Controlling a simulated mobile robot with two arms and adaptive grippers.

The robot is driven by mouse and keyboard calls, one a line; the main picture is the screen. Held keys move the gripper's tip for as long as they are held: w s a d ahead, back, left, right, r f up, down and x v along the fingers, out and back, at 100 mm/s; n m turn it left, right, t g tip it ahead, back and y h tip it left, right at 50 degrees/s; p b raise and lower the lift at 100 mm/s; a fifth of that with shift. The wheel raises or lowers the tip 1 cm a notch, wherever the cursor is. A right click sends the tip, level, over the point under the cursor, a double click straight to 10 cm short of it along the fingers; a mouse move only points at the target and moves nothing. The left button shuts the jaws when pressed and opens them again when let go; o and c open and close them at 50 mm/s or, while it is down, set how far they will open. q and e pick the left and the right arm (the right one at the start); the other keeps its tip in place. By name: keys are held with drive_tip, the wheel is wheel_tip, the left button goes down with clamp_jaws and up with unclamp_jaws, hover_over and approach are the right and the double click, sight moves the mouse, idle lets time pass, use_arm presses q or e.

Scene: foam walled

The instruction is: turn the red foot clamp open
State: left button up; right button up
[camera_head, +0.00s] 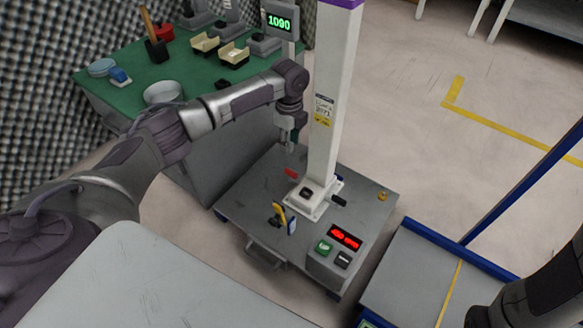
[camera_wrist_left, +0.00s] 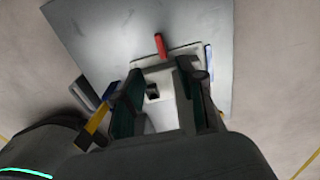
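The red foot clamp (camera_head: 291,173) is a small red lever at the left side of the white column's foot plate (camera_head: 315,205). In the left wrist view the red clamp (camera_wrist_left: 161,45) stands beyond the fingertips, near the edge of the pale foot plate. My left gripper (camera_head: 291,146) hangs pointing down, a little above the red clamp and apart from it. In the left wrist view the two dark fingers of the left gripper (camera_wrist_left: 158,78) are spread with nothing gripped between them. My right gripper does not show; only a dark part of my right arm is at the lower right.
The white column (camera_head: 333,90) rises beside my left gripper. A black lever (camera_head: 338,201) is on the foot plate's right side. A green bench (camera_head: 190,75) is behind.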

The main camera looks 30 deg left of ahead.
sight(290, 171)
use_arm(q)
wheel_tip(290, 171, down, 12)
drive_tip(key=b, duration=0.8)
drive_tip(key=shift+f, duration=0.15)
clamp_jaws()
